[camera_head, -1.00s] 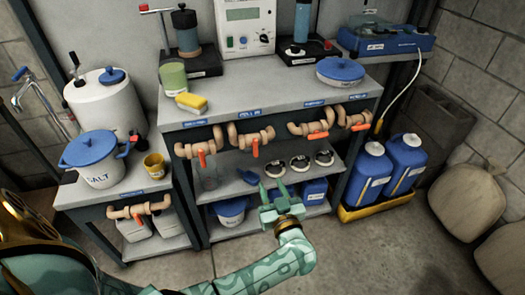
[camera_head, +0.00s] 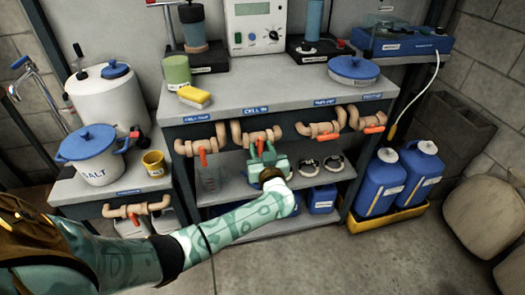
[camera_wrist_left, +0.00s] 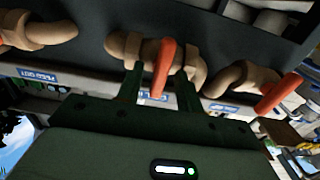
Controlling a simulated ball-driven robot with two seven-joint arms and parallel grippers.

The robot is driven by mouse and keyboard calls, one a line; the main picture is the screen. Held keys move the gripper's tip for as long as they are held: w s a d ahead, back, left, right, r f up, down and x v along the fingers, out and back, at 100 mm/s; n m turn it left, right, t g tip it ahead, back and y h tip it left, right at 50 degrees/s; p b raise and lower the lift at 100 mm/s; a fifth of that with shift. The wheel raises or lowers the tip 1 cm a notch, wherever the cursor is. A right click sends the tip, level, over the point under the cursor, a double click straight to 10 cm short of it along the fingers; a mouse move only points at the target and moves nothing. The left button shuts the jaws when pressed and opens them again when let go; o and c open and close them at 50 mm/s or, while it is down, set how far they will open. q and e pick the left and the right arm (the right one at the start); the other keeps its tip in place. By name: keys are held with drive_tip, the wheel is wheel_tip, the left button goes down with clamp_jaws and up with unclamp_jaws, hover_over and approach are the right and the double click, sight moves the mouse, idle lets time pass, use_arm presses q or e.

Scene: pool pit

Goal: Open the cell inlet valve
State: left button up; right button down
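The cell inlet valve (camera_head: 248,136) is a tan pipe fitting under the bench edge, below the "CELL IN" label (camera_head: 257,110). Its orange lever (camera_head: 260,145) hangs down; the lower part is hidden by my left gripper. My left gripper (camera_head: 263,154) is open just in front of the lever. In the left wrist view, the valve (camera_wrist_left: 150,48) spans the space ahead, and the lever (camera_wrist_left: 164,65) shows between the two spread fingers of the left gripper (camera_wrist_left: 159,76). I cannot tell whether a finger touches it. My right gripper is not in view.
Similar valves flank it: one at left (camera_head: 200,140), others at right (camera_head: 320,129) (camera_head: 367,120). Blue jugs (camera_head: 381,182) stand right in a yellow tray (camera_head: 390,216). The floor in front is clear.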

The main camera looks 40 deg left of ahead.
use_arm(q)
clamp_jaws()
drive_tip(key=shift+s+r+n+p, duration=0.15)
drive_tip(key=shift+n+p, duration=0.15)
drive_tip(key=shift+p, duration=0.25)
drive_tip(key=shift+d+r+n+p, duration=0.1)
drive_tip(key=shift+n+p, duration=0.7)
drive_tip(key=shift+p, duration=0.45)
drive_tip(key=shift+f+n+p, duration=0.2)
drive_tip(key=shift+n+p, duration=0.3)
drive_tip(key=shift+n, duration=0.4)
drive_tip(key=n, duration=0.2)
drive_tip(key=shift+s+f+n, duration=0.1)
drive_tip(key=shift+f+n, duration=0.1)
drive_tip(key=shift+n, duration=0.2)
drive_tip(key=n, duration=0.4)
drive_tip(key=shift+a+f+n, duration=0.15)
drive_tip(key=shift+a+n, duration=0.05)
drive_tip(key=shift+n, duration=0.1)
drive_tip(key=n, duration=0.3)
drive_tip(key=n+b, duration=0.1)
drive_tip(key=n, duration=0.2)
drive_tip(key=shift+s+a+f+n, duration=0.1)
drive_tip(key=shift+s+f+n, duration=0.1)
drive_tip(key=shift+n, duration=0.1)
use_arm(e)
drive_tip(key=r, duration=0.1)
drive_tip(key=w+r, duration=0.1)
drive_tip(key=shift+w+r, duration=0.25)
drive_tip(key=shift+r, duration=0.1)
